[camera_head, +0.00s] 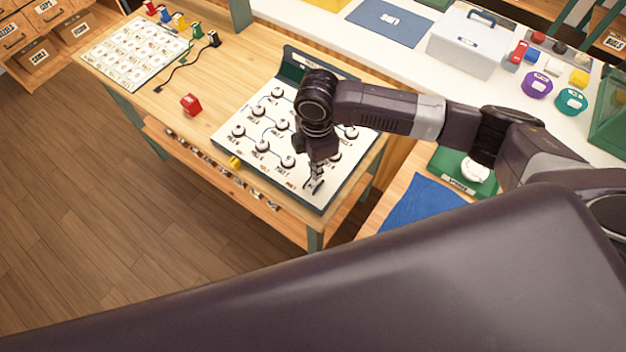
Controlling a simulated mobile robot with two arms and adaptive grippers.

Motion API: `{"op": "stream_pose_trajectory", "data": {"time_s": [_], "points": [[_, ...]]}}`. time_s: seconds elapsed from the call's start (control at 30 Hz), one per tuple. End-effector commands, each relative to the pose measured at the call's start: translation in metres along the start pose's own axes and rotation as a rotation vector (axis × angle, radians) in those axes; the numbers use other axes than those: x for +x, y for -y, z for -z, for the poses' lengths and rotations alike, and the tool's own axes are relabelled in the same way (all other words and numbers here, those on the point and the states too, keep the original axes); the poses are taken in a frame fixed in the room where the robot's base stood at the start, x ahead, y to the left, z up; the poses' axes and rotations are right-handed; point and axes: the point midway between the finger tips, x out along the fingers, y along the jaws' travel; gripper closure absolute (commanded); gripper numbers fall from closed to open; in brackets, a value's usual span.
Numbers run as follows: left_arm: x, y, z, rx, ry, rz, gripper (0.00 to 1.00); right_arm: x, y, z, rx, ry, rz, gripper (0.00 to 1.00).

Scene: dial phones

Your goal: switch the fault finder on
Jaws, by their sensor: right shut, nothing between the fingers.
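A white sloped panel (232,128) with several round dark-and-white knobs joined by blue lines stands on the wooden table. It has a dark green raised back, and its printed labels are too small to read surely. I cannot tell for sure that it is the fault finder, nor which part is its switch. My right gripper (316,186) is shut and empty, pointing down over the panel's front right corner. I cannot tell whether its tips touch the panel. My right wrist and forearm hide part of the panel's right side and back. My left gripper is not in view.
A small red block (191,104) and a white card with printed pictures (133,52) are on the wooden table (215,70). A small yellow piece (235,162) is at the panel's front left edge. A grey-white box (466,46) stands on the white counter behind.

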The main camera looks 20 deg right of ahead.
Motion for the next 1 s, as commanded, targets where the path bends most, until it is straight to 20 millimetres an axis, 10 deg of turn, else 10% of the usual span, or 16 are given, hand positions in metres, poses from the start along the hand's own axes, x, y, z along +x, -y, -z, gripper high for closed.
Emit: {"op": "stream_pose_trajectory", "data": {"time_s": [1.0], "points": [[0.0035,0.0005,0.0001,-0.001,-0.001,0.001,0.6,0.0085,0.0002,0.0,0.0,0.0,0.0,1.0]]}}
